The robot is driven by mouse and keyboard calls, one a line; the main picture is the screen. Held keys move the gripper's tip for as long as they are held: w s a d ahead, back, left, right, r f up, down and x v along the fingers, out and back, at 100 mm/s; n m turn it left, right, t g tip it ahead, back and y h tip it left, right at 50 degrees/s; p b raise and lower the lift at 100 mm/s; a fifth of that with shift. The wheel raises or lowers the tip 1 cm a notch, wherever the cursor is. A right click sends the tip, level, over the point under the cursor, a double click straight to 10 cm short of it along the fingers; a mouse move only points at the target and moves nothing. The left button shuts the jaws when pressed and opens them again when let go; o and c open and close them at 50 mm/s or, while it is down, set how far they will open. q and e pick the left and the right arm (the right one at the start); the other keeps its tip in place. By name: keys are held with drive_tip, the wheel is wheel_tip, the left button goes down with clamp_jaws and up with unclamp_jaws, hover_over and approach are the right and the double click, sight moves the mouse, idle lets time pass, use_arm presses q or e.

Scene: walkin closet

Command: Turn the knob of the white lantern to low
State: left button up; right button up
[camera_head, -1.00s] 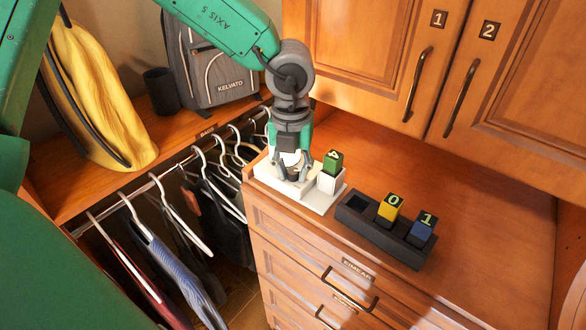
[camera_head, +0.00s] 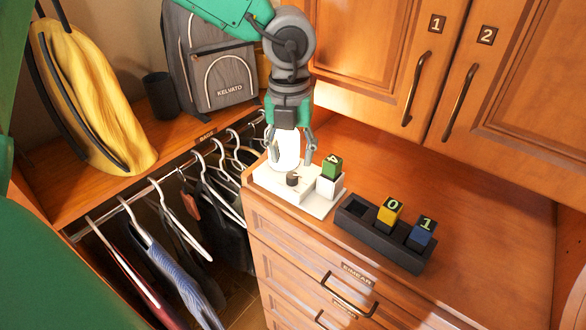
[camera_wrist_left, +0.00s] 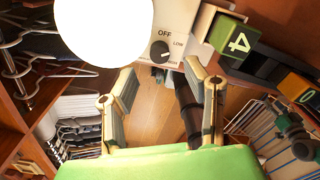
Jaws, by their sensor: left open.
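The white lantern (camera_head: 315,205) sits on the dresser top, with a bright white globe (camera_head: 287,152) at its back. Its dark round knob (camera_head: 292,180) is on the white base in front of the globe. In the left wrist view the knob (camera_wrist_left: 160,50) sits beside the printed words OFF and LOW; its exact pointing direction is hard to tell. My left gripper (camera_head: 292,152) is open and empty, above the base with its fingers apart around the globe in the picture. It is clear of the knob. My right gripper is not in view.
A green block marked 4 (camera_head: 332,166) stands in a white holder on the lantern's right. A dark tray (camera_head: 355,222) holds yellow and blue blocks. Cabinet doors (camera_head: 375,50) rise behind. Hangers (camera_head: 200,185) hang at left. The dresser top at right is clear.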

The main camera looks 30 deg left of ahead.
sight(291, 175)
use_arm(q)
wheel_tip(291, 175, up, 6)
drive_tip(key=shift+r, duration=0.2)
idle(0.4)
